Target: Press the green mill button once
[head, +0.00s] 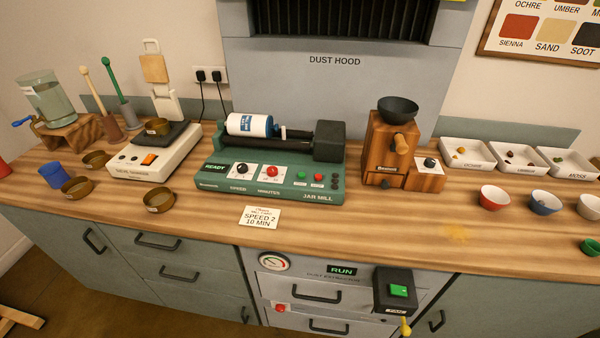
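The jar mill (270,190) is a dark green machine in the middle of the wooden counter, with a white and blue jar (249,125) lying on its rollers. Its display (215,168) reads READY. The green mill button (301,175) is on the front panel, right of the black speed knob (241,169) and the red minutes knob (272,171). A small red button (318,177) sits just right of the green one. Neither of my grippers shows in the head view, and nothing covers the green button.
A card (260,217) in front of the mill reads SPEED 2, 10 MIN. A wooden grinder (386,150) stands right of the mill, a scale (152,155) left. Below the counter edge, a black box carries another green switch (398,290). The RUN display (342,270) is lit.

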